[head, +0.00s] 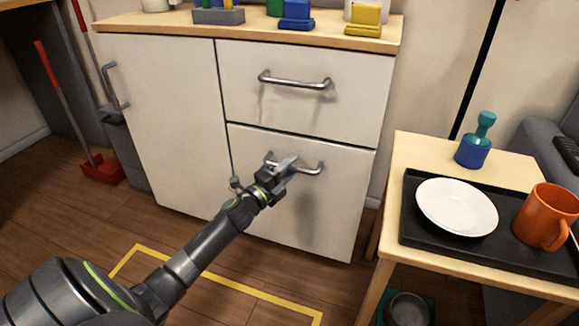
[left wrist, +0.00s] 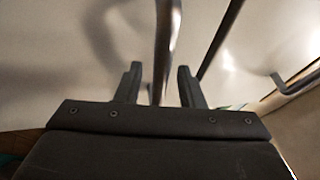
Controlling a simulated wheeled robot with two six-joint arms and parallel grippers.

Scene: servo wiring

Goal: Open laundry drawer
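A white cabinet has two drawers on its right side, with no readable labels. The lower drawer (head: 330,225) is shut and has a silver bar handle (head: 313,169). The upper drawer (head: 300,112) is also shut, with its own bar handle (head: 294,82). My left gripper (head: 287,166) is at the lower handle and hides its middle. In the left wrist view the fingers (left wrist: 160,88) stand apart, one on each side of the metal handle bar (left wrist: 166,45). Neither finger clearly touches the bar. My right gripper is out of view.
A tall cabinet door (head: 165,120) is shut at left. A small wooden table (head: 415,148) stands at right with a black tray, a white plate (head: 456,207) and an orange mug (head: 543,217). Yellow tape (head: 245,289) marks the clear floor before the cabinet.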

